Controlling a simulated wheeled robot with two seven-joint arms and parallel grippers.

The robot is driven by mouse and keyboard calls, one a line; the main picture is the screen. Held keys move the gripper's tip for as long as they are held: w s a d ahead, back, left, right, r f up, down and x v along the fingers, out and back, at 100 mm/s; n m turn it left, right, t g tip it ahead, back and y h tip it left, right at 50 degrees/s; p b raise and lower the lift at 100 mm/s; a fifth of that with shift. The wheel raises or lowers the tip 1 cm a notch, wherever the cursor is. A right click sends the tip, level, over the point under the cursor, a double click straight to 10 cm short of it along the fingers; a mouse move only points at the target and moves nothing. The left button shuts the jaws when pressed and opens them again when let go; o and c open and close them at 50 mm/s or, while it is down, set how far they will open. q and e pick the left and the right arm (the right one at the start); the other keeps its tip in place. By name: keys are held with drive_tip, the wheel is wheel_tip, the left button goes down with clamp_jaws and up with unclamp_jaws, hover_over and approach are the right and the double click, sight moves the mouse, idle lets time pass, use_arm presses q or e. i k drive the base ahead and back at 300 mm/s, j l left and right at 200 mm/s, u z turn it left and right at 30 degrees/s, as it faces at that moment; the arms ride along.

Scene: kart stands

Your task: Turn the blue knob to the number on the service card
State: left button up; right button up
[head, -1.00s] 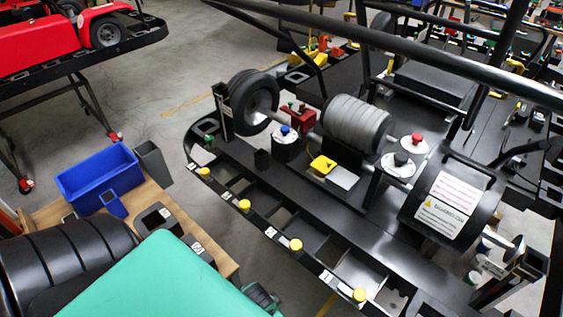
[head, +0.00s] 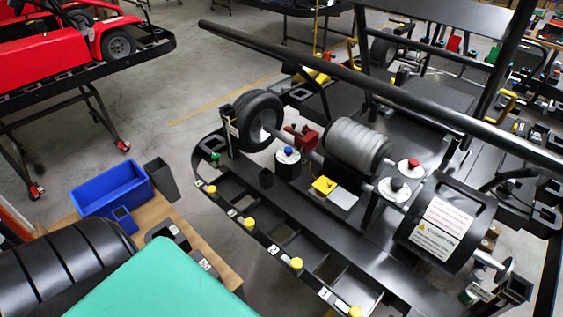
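The blue knob (head: 288,151) stands on a round pale dial plate on top of a short black post, on the black kart stand between a tire and a grey roller. Its number marks are too small to read. A white card with red and black print (head: 440,231) is on the black drum at the right; I cannot tell whether it is the service card, and its text is not legible. Neither of my grippers is in view.
A red knob (head: 409,165) and a dark knob (head: 395,187) are right of the blue one. Several yellow knobs (head: 248,223) line the stand's front edge. A black rail (head: 376,85) crosses above. A blue bin (head: 109,187) sits lower left. Grey floor is open behind.

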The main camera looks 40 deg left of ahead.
sight(287, 150)
drive_tip(key=i+l+u, duration=0.1)
drive_tip(key=u, duration=0.35)
drive_tip(key=i+l+u, duration=0.1)
drive_tip(key=l+u, duration=0.35)
drive_tip(key=j, duration=0.15)
